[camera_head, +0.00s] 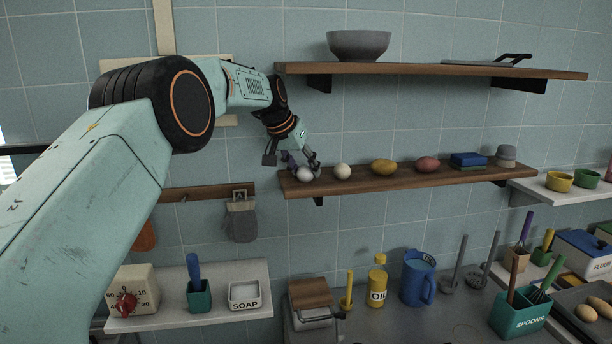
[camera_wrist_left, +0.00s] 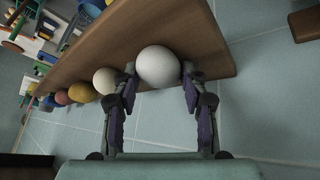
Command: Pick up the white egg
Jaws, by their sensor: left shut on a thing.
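The white egg (camera_head: 304,174) is at the left end of the lower wooden shelf in the head view. It also shows in the left wrist view (camera_wrist_left: 158,66), between the two fingers. My left gripper (camera_head: 300,165) is shut on the white egg, with one finger on each side of it. The egg looks to be at the shelf surface; I cannot tell whether it is lifted clear. A cream egg-like thing (camera_head: 342,171) stands just right of it, close to one finger in the wrist view (camera_wrist_left: 105,80). My right gripper is not in view.
The lower wooden shelf (camera_head: 400,183) also bears a yellow fruit (camera_head: 383,167), a reddish one (camera_head: 427,164), a blue sponge-like block (camera_head: 468,159) and a grey cup (camera_head: 506,155). An upper shelf (camera_head: 430,69) with a grey bowl (camera_head: 358,45) hangs above. A mitt (camera_head: 241,221) hangs lower left.

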